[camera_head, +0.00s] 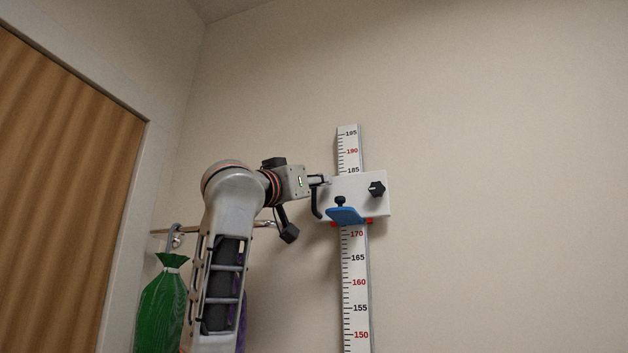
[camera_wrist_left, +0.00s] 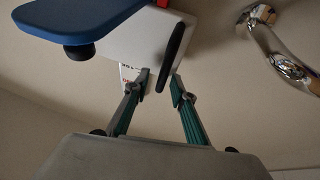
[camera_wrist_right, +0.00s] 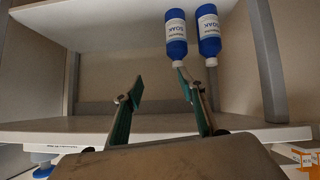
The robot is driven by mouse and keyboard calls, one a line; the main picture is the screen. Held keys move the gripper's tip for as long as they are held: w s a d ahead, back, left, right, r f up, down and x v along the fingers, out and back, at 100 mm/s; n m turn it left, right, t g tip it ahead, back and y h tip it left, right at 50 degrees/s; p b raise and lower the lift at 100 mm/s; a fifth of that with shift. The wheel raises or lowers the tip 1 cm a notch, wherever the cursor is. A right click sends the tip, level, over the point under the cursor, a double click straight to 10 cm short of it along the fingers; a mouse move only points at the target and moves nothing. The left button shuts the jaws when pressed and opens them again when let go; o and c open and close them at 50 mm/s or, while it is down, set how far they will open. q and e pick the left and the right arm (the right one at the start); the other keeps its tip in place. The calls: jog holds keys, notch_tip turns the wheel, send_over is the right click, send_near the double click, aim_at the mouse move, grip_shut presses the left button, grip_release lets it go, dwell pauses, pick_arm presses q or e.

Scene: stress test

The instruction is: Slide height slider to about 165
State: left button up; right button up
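The height scale (camera_head: 354,290) is a white ruler upright on the wall. Its slider (camera_head: 372,207) is a white block with a blue headpiece (camera_head: 346,215), a black knob (camera_head: 377,188) and a black handle (camera_head: 317,202) on its left side. The slider's red marks (camera_head: 369,221) sit a little above 170. My left gripper (camera_head: 322,181) is at the handle's upper part. In the left wrist view, the handle (camera_wrist_left: 175,55) reaches between the open fingers (camera_wrist_left: 159,80), with gaps visible on both sides. My right gripper (camera_wrist_right: 160,84) is open and empty, away from the scale.
Two blue bottles (camera_wrist_right: 176,37) (camera_wrist_right: 209,37) are on a white shelf (camera_wrist_right: 60,128) before my right gripper. The wall right of the scale is clear.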

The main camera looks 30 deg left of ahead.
aim_at(315, 213)
pick_arm(q)
grip_shut()
pick_arm(e)
jog(key=shift+w+a+r, duration=0.1)
jog(key=shift+a, duration=0.2)
pick_arm(q)
jog(key=shift+f, duration=0.15)
jog(key=shift+f+b, duration=0.65)
jog(key=shift+b, duration=0.1)
notch_tip(315, 213, down, 5)
jog(key=b, duration=0.4)
jog(key=shift+w, duration=0.1)
jog(key=shift+f+b, duration=0.35)
jog(key=shift+r, duration=0.15)
pick_arm(e)
jog(key=f, duration=0.1)
jog(key=a+f, duration=0.2)
jog(key=shift+w+f+y, duration=0.2)
jog(key=shift+w+y, duration=0.15)
jog(key=shift+y, duration=0.05)
jog(key=shift+d, duration=0.1)
